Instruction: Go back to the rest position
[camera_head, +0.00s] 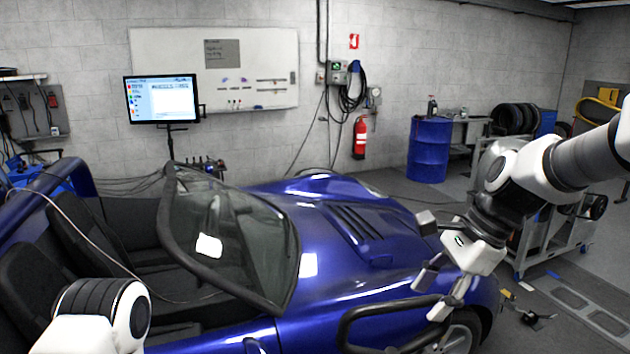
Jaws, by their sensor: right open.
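My right arm comes in from the right, and my right gripper (432,288) hangs open over the front right side of the blue car (330,235), near the front wheel. Its fingers point down and to the left, and nothing shows between them. A dark bar or tube (385,308) passes close to the fingertips; I cannot tell whether they touch. My left arm shows only as a white and black link at the lower left, over the car's seats. My left gripper is out of view.
The open cockpit and windshield (225,240) fill the left. A metal cart (560,235) stands behind my right arm. A blue drum (429,150), a fire extinguisher (360,138) and a monitor (161,100) stand farther back. Floor plates (575,305) and small items lie at the right.

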